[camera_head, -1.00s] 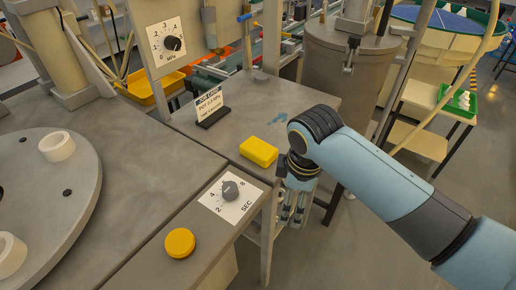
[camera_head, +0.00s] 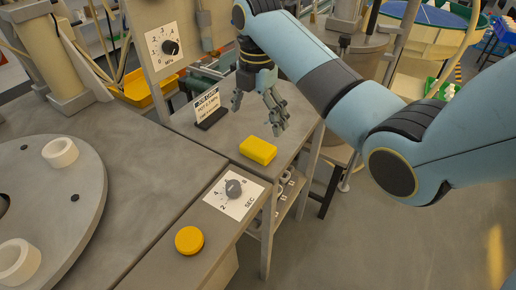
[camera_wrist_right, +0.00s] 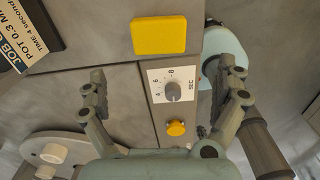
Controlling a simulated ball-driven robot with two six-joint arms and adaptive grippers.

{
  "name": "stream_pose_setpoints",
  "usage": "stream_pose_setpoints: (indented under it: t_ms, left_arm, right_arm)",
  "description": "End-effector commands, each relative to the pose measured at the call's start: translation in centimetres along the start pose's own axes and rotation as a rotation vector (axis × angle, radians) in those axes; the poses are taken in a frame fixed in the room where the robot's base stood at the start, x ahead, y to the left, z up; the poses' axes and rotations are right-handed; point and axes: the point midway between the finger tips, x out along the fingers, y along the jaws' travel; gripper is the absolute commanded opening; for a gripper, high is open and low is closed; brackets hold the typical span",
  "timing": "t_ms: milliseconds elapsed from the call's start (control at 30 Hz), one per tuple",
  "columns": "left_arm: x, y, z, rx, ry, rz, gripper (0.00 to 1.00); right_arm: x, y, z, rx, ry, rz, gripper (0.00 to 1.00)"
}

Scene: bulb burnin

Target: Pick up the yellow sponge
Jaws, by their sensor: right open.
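The yellow sponge (camera_head: 258,151) lies flat on the grey side table near its front edge. It also shows in the right wrist view (camera_wrist_right: 159,36), near the top middle, beyond the fingertips. My right gripper (camera_head: 259,112) hangs above the table behind the sponge, fingers spread and pointing down. In the right wrist view my right gripper (camera_wrist_right: 166,82) is open and empty, with its two fingers apart to the left and right. It is not touching the sponge. My left gripper is not in view.
A job card (camera_head: 208,108) stands behind and left of the sponge. In front are a timer dial (camera_head: 234,189) and a round yellow button (camera_head: 189,240). A round plate with white rings (camera_head: 62,152) is at left. A yellow tray (camera_head: 146,88) sits behind.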

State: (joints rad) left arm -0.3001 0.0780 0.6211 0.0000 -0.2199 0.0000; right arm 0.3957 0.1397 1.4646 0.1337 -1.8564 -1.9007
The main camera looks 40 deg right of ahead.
Motion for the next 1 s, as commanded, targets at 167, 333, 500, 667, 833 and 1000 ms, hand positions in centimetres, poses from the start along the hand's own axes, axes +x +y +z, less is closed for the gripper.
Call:
stream_pose_setpoints:
  t_ms: [167,333,500,667,833,1000]
  left_arm:
    - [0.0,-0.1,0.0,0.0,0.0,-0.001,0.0]
    - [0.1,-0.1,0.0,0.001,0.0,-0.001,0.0]
    - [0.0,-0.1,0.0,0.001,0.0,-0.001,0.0]
    - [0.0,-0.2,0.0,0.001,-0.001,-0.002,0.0]
    - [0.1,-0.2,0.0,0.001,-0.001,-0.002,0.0]
    - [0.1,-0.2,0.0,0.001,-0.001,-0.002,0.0]
  right_arm:
    - [2.8,-0.1,0.0,-0.014,0.004,-0.007,1.0]
    - [4.9,0.1,0.1,-0.013,0.002,-0.003,1.0]
    - [6.4,0.1,0.2,-0.011,0.003,-0.005,1.0]
    - [9.1,0.2,0.6,-0.011,0.003,-0.005,1.0]
    - [10.5,0.2,0.5,-0.011,0.002,-0.002,1.0]
    - [10.5,0.2,0.6,-0.011,0.001,-0.001,1.0]
